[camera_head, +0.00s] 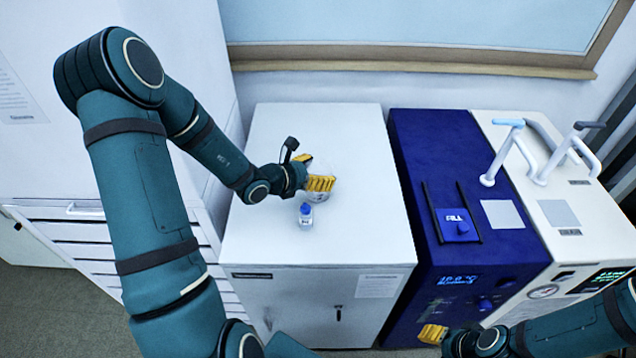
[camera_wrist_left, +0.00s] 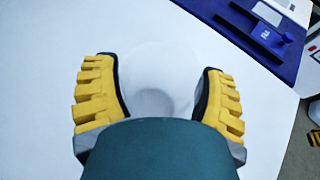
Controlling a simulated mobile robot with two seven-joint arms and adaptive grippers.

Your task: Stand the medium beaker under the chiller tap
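A clear round glass vessel, which looks like the beaker (camera_head: 322,166), stands on top of the white cabinet. It also shows, faint and see-through, in the left wrist view (camera_wrist_left: 156,72). My left gripper (camera_head: 318,184) is at it, with one yellow finger on either side of the glass (camera_wrist_left: 160,92). I cannot tell whether the pads touch it. The blue chiller (camera_head: 425,160) stands right of the cabinet. A blue fitting marked FILL (camera_head: 455,224), perhaps its tap, sits on top between black rails. My right gripper (camera_head: 432,334) is low in front of the chiller, only partly visible.
A small blue-capped bottle (camera_head: 306,215) stands on the cabinet top (camera_head: 270,235), just in front of my left gripper. A cream instrument (camera_head: 560,215) with upright white handles stands right of the chiller. The cabinet top is otherwise clear.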

